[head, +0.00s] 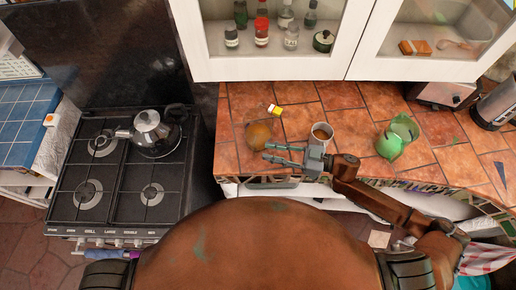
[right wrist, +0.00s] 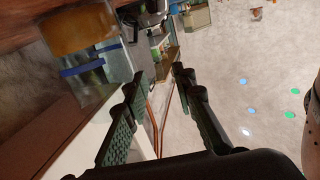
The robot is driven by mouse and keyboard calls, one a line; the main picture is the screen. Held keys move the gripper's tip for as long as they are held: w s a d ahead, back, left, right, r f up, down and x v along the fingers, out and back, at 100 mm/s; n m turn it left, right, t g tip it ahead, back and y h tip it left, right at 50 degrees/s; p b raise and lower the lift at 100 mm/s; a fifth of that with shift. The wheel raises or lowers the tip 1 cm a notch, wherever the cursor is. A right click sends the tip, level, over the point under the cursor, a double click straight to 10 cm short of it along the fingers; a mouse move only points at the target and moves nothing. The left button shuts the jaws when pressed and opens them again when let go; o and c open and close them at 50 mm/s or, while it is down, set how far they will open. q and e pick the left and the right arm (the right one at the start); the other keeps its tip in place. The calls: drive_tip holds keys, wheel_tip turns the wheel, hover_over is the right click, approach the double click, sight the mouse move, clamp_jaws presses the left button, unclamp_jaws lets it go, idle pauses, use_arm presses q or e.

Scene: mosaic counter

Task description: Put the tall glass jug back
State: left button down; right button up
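My left gripper is not in view.
White cabinets (head: 275,66) hang above. A kettle (head: 153,132) stands on the stove (head: 122,200) at left.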

wheel_tip(320, 180, up, 8)
drive_tip(key=d, duration=0.1)
drive_tip(key=shift+s+p, duration=0.15)
drive_tip(key=shift+p, duration=0.2)
drive_tip(key=shift+d, duration=0.1)
idle(1.2)
